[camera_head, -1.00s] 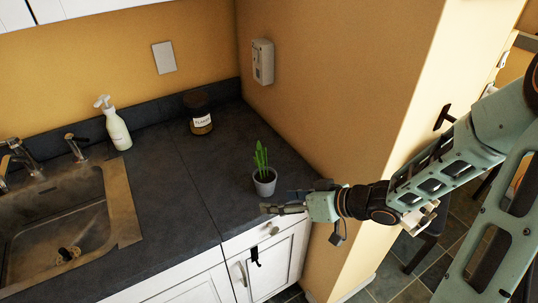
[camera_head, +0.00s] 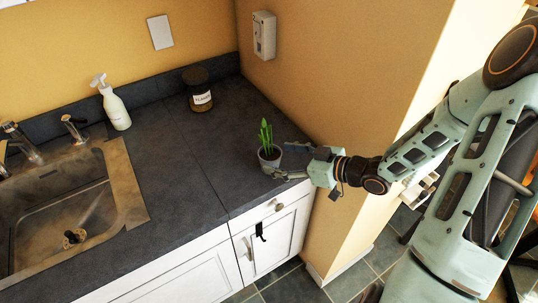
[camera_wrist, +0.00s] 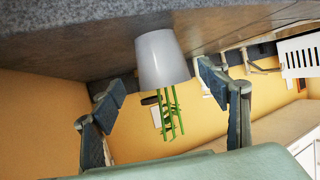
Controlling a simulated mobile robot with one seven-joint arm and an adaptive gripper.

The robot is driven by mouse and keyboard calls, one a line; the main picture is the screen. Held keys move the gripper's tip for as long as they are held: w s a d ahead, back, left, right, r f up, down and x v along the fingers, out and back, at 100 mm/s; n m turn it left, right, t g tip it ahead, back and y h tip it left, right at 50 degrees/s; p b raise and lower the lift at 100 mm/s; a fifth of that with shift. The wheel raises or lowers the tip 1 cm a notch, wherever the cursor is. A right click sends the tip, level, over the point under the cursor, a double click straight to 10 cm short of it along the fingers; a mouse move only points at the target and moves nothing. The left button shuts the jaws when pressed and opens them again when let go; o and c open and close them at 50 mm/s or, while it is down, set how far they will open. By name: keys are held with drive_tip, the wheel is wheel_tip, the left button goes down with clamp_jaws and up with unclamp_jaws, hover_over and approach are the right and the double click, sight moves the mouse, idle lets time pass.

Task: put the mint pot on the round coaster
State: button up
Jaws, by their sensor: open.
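The mint pot, a small pale grey pot with upright green leaves (camera_head: 269,157), stands upright on the dark counter near its right front end. My gripper (camera_head: 287,162) is open at the pot's right side, with its two fingers pointing toward it. In the wrist view, which is upside down, the pot (camera_wrist: 163,58) appears between the two spread fingertips (camera_wrist: 160,86), with a visible gap on each side. I cannot tell how deep the pot is between the fingers. I see no round coaster in any view.
A dark-lidded labelled jar (camera_head: 199,92) stands at the back of the counter (camera_head: 180,175). A white soap bottle (camera_head: 115,107) stands beside the sink (camera_head: 65,205) at left. A yellow wall (camera_head: 335,75) borders the counter at right. The middle counter is clear.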

sight(269, 157)
drive_tip(key=x, duration=0.4)
drive_tip(key=shift+a+f, duration=0.25)
drive_tip(key=shift+a, duration=0.1)
drive_tip(key=c, duration=1.5)
drive_tip(key=shift+c, duration=0.2)
